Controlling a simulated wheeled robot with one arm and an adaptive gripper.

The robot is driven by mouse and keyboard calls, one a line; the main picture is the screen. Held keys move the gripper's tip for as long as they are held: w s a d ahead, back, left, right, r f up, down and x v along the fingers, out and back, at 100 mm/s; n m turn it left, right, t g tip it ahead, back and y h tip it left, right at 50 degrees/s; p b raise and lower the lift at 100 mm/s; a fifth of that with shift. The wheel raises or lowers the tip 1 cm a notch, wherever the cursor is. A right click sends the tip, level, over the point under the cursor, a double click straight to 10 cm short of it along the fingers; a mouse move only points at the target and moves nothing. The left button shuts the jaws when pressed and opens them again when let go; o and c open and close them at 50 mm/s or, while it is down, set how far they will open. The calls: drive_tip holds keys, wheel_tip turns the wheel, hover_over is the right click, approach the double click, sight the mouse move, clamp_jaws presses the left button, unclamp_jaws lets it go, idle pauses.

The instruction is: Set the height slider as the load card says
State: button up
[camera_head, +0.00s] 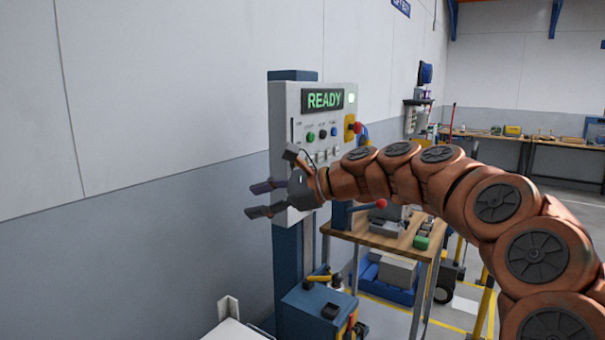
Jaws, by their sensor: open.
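A light grey control panel (287,108) stands on a dark blue post in the middle of the head view. Its green screen (324,100) reads READY, and a row of small coloured knobs or buttons (322,133) sits below. No load card can be identified. My gripper (258,200) is open and empty, with its fingers pointing left, in front of the panel's lower left. I cannot tell whether it touches the panel.
A red knob on a yellow plate (350,128) sits at the panel's right edge. A wooden-topped table (372,238) with several tools stands behind my arm. A blue box (300,304) with a yellow-handled item is below. The wall side at left is clear.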

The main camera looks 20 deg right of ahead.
drive_tip(key=w+d+r+m+t, duration=0.25)
drive_tip(key=w+d+m, duration=0.25)
drive_tip(key=d, duration=0.4)
drive_tip(key=m+t+h+b, duration=0.1)
drive_tip(key=m+t+h, duration=0.1)
drive_tip(key=m+t, duration=0.25)
approach(298, 165)
drive_tip(key=w, duration=0.2)
drive_tip(key=shift+m+g, duration=0.25)
drive_tip(key=shift+g, duration=0.05)
drive_tip(key=shift+r+x, duration=0.15)
drive_tip(key=shift+x, duration=1.7)
drive_tip(key=shift+r+x, duration=0.15)
drive_tip(key=shift+x, duration=1.65)
drive_tip(key=shift+a, duration=0.15)
clamp_jaws()
